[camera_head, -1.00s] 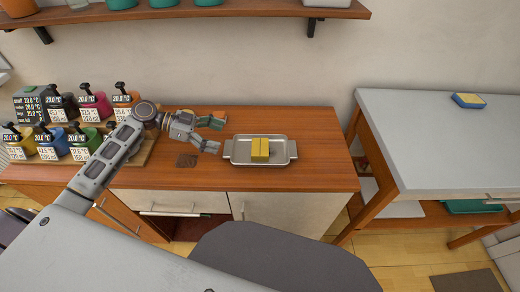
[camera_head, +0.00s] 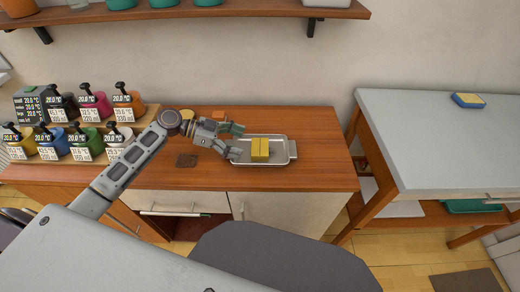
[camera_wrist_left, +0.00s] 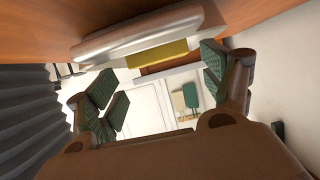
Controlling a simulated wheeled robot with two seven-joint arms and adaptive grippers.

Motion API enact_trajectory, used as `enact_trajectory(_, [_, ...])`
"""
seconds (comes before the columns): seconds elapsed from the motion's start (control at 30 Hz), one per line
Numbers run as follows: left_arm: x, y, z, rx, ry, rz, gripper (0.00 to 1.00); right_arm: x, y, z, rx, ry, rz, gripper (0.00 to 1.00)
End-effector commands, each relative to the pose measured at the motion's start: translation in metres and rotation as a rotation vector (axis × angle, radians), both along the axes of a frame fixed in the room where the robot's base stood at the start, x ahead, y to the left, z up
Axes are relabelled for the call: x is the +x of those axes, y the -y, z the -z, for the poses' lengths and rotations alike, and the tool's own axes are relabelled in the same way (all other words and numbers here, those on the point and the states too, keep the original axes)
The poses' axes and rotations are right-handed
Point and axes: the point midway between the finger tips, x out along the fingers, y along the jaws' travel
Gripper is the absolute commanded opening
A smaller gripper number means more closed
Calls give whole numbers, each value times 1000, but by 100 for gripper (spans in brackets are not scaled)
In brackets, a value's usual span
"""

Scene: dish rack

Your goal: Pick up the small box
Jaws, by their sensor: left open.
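The small box, a yellow block (camera_head: 260,149) with a line down its middle, sits in a shallow silver tray (camera_head: 281,137) on the wooden counter. My left gripper (camera_head: 236,141) is open and empty at the tray's left end, its fingers pointing right toward the box with a gap between. In the left wrist view, the open fingers (camera_wrist_left: 165,85) frame a yellow surface (camera_wrist_left: 158,54), apparently the box, with the pale tray rim (camera_wrist_left: 140,30) in front of it. My right gripper is not in view.
The wooden counter (camera_head: 315,125) is clear right of the tray. A rack of several coloured containers (camera_head: 95,107) stands at the left. A grey side table (camera_head: 430,135) carries a blue and yellow sponge-like item (camera_head: 468,100).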

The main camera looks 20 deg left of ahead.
Motion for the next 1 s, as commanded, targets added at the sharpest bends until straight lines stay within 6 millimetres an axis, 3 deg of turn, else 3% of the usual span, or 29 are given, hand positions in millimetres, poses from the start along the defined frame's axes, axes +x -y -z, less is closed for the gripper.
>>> enact_trajectory(0.27, [2, 8, 4, -1, 0, 1, 81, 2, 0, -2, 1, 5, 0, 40])
enact_trajectory(0.7, [11, 43, 22, -1, -1, -2, 81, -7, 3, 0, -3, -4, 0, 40])
enact_trajectory(1.0, [11, 45, 23, 0, -1, 0, 81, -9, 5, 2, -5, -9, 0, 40])
